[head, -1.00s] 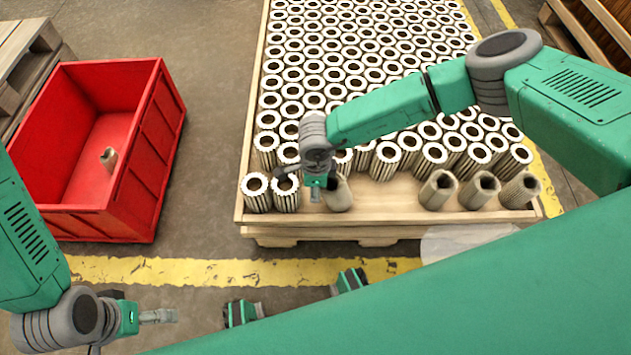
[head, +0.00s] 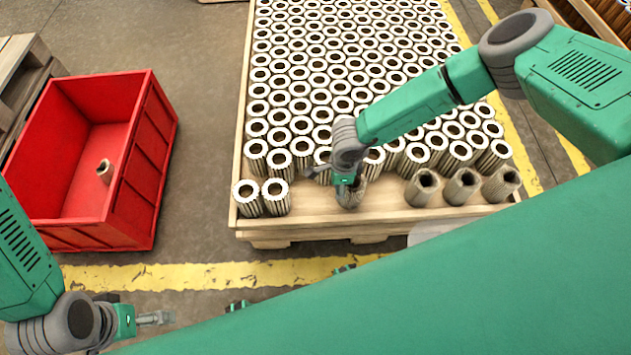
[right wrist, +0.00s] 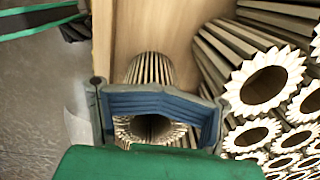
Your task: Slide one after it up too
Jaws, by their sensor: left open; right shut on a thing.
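Ribbed filter cartridges with pale ring tops stand in packed rows (head: 340,75) on a wooden pallet. Along its front edge, two pale-topped cartridges (head: 262,196) stand at the left and three darker-topped ones (head: 461,186) at the right. Between these groups, my right gripper (head: 347,186) is shut on a cartridge (head: 354,194). In the right wrist view, its blue-grey fingers (right wrist: 157,105) lie around this cartridge (right wrist: 150,72), its ring top facing the camera. My left gripper (head: 158,318) is open and empty at lower left, away from the cartridges.
A red crate (head: 147,165) stands left of the pallet with one cartridge (head: 105,171) in it. Bare pallet wood (head: 385,222) shows along the front edge. A yellow floor stripe (head: 200,277) runs in front. Wooden pallets (head: 28,75) stand at far left.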

